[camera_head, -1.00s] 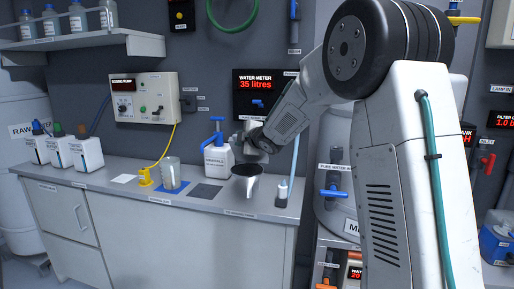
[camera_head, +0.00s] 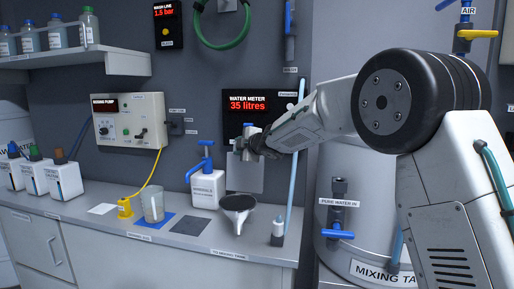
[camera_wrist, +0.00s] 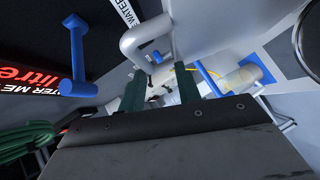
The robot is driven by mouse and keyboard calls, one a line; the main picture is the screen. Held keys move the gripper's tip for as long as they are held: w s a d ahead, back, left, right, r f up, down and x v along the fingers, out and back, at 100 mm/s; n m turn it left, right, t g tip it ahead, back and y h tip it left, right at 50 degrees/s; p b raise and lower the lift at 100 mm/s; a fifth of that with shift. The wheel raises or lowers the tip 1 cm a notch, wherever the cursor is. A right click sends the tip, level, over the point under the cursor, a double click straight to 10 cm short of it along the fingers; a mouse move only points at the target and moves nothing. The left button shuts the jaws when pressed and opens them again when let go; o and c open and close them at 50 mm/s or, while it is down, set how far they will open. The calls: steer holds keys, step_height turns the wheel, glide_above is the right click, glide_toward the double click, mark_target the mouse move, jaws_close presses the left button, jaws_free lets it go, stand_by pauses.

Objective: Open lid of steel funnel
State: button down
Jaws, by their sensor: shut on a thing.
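The steel funnel (camera_head: 238,207) stands on the counter, with its wide mouth facing up and dark inside. A grey plate (camera_head: 245,176) stands upright behind and above the funnel. I cannot tell whether it is joined to the funnel or is its lid. My gripper (camera_head: 248,143) is at the plate's top, above the funnel. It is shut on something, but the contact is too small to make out. In the wrist view, the green fingers of my gripper (camera_wrist: 160,85) show near a pale bent pipe (camera_wrist: 135,42). The funnel is not clear there.
A white jug (camera_head: 207,188) with a blue pump stands left of the funnel, and a clear beaker (camera_head: 153,204) further left. A small bottle (camera_head: 278,230) is right of the funnel. The water meter (camera_head: 252,103) is on the wall above. The mixing tank (camera_head: 352,200) stands to the right.

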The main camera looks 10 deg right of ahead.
steer(key=shift+w+d+f, duration=0.15)
steer(key=shift+w+f, duration=0.15)
steer(key=shift+f, duration=0.25)
steer(key=shift+w+d, duration=0.1)
steer(key=shift+d, duration=0.15)
steer(key=c, duration=1.5)
jaws_free()
steer(key=shift+d, duration=0.1)
steer(key=shift+w+d, duration=0.1)
steer(key=shift+s, duration=0.25)
steer(key=r+v, duration=0.1)
steer(key=v, duration=0.6)
steer(key=shift+s+r, duration=0.15)
steer(key=shift+s, duration=0.1)
